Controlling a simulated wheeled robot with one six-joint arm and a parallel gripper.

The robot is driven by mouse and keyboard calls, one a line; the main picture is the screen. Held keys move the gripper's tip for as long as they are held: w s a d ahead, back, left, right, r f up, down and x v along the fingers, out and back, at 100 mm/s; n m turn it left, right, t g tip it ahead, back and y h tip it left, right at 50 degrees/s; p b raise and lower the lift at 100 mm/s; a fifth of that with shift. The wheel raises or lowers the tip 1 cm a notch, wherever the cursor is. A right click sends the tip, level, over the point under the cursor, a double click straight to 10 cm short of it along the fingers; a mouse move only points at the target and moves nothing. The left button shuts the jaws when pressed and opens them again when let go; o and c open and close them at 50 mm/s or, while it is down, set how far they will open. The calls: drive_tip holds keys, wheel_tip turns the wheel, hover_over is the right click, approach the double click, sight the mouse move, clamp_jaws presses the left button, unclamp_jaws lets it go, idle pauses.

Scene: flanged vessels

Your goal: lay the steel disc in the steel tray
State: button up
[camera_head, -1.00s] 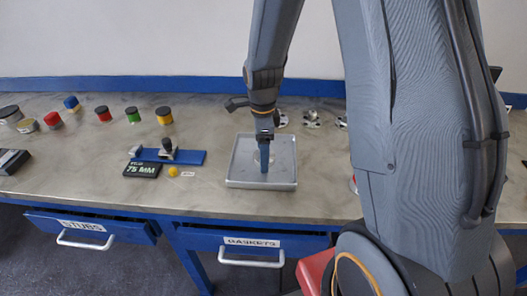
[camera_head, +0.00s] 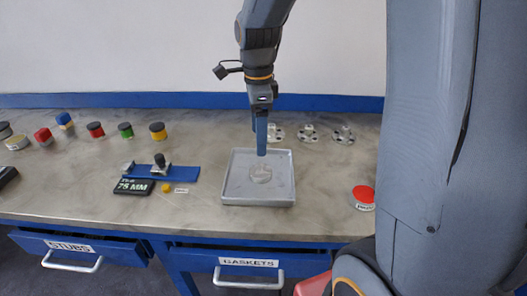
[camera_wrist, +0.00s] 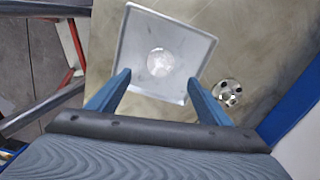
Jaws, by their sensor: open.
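The steel tray (camera_head: 229,190) is a shallow, square grey tray on the bench. The steel disc (camera_head: 260,174) lies flat on its floor near the middle, clear of the walls. In the wrist view the disc (camera_wrist: 160,62) shows as a pale, shiny round inside the tray (camera_wrist: 193,40). My gripper (camera_head: 261,153) points down above the tray, apart from the disc. In the wrist view its two blue fingers (camera_wrist: 159,77) are spread with nothing between them.
Several flanged metal pieces, one of them here (camera_head: 308,133), stand behind the tray. A red button (camera_head: 363,194) is to its right. A blue fixture (camera_head: 178,172) and a 75 MM sign (camera_head: 133,187) are to its left. Coloured jars (camera_head: 157,131) stand farther left.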

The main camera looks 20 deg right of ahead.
drive_tip(key=s+f+n, duration=0.2)
drive_tip(key=s+n, duration=0.4)
drive_tip(key=n, duration=0.4)
drive_tip(key=s+f+n+t, duration=0.1)
drive_tip(key=s+f+n, duration=0.2)
drive_tip(key=s+n, duration=0.4)
drive_tip(key=shift+f+n, duration=0.3)
drive_tip(key=shift+n, duration=1.4)
drive_tip(key=shift+w, duration=0.1)
